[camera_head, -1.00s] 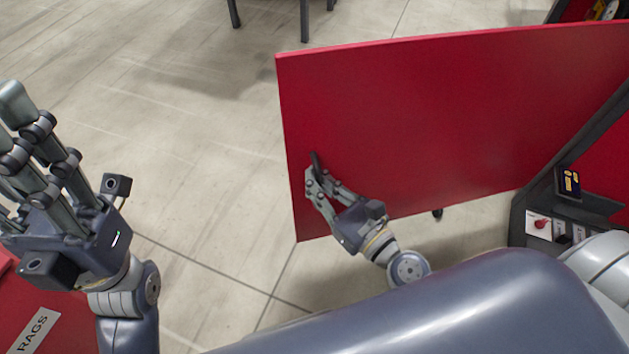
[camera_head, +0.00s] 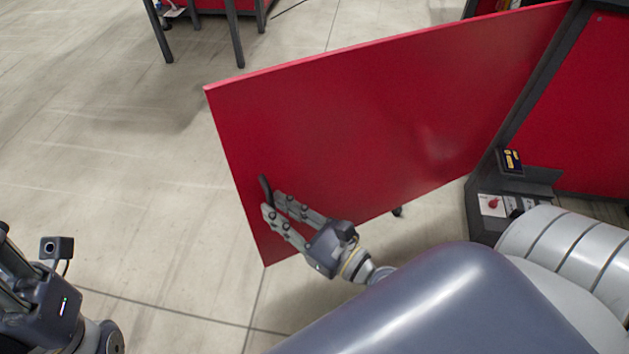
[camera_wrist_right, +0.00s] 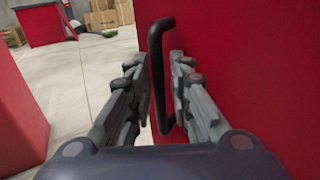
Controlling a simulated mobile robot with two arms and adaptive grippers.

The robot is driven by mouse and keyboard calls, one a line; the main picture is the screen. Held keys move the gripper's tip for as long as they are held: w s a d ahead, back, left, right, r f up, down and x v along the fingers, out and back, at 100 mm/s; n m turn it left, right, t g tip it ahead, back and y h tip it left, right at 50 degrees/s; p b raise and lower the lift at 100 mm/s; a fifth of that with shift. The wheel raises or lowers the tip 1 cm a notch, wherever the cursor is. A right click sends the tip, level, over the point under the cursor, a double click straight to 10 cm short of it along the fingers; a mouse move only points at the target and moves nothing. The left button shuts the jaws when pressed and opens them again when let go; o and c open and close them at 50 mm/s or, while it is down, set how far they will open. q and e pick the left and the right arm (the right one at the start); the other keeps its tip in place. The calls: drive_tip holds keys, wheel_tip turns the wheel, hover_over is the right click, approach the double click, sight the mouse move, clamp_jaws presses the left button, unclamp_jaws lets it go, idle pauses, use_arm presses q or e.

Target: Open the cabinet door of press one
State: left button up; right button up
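The red cabinet door (camera_head: 350,130) stands swung out from the dark frame of the cabinet (camera_head: 530,90). Its black bar handle (camera_head: 265,188) is near the free edge. The handle also shows upright in the right wrist view (camera_wrist_right: 156,75). My right gripper (camera_head: 272,203) is at the handle, with one finger on each side of it.
A panel with a red knob (camera_head: 493,203) sits low on the cabinet frame, close to my right arm. A dark-legged table (camera_head: 232,35) stands at the back. Cardboard boxes (camera_wrist_right: 108,17) show in the wrist view. The floor left of the door is clear.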

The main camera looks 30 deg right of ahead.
drive_tip(key=v, duration=0.9)
drive_tip(key=shift+s+d, duration=0.2)
drive_tip(key=shift+s, duration=0.05)
